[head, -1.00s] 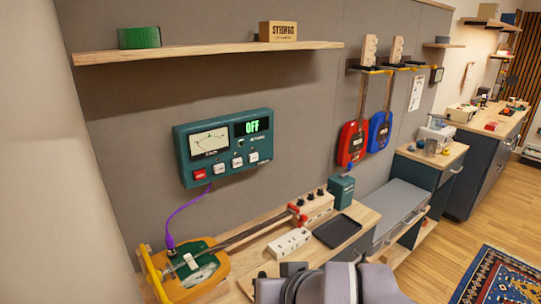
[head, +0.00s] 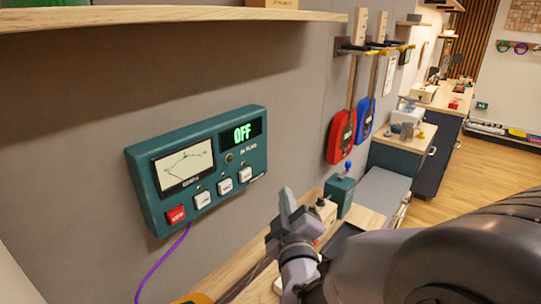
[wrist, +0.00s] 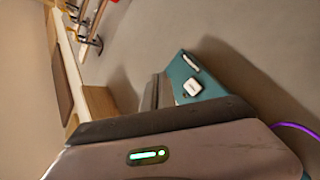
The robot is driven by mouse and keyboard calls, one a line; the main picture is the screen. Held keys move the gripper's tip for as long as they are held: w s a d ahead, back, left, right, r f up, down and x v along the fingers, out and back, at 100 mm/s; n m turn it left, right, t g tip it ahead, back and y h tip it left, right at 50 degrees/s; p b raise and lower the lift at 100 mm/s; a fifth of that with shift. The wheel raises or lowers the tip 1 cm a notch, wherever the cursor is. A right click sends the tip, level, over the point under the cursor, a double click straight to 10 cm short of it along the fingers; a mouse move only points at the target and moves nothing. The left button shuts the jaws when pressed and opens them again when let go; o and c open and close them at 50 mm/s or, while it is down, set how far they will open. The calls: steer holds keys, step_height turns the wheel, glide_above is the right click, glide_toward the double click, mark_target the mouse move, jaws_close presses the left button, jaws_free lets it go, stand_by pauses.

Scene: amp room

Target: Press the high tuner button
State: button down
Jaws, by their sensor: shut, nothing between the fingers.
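The rightmost white button (head: 245,174) sits near the lower right corner; the small labels are hard to read. My gripper (head: 286,197) is shut and empty, to the right of and below that button, apart from it in the picture. The wrist view shows the fingers (wrist: 157,93) beside part of the tuner (wrist: 195,70) and one white button (wrist: 192,87).
A wooden shelf (head: 170,17) juts out above the tuner. A purple cable (head: 162,264) hangs below it. Red (head: 341,136) and blue (head: 366,116) instruments hang to the right, above a small teal box (head: 340,190). A workbench lies below.

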mark_target(246, 175)
steer(key=w+a+p, duration=0.2)
steer(key=w+a, duration=0.3)
steer(key=a, duration=0.1)
steer(key=shift+a+r, duration=0.15)
steer(key=shift+a, duration=0.25)
stand_by(2.2)
steer(key=shift+w+a+b, duration=0.25)
steer(key=shift+a+b, duration=0.05)
steer(key=shift+b, duration=0.1)
steer(key=shift+w+a, duration=0.25)
steer(key=shift+a, duration=0.1)
stand_by(0.5)
steer(key=shift+d, duration=0.1)
steer(key=shift+s+d+b, duration=0.55)
steer(key=shift+d+b, duration=0.05)
steer(key=shift+b, duration=0.1)
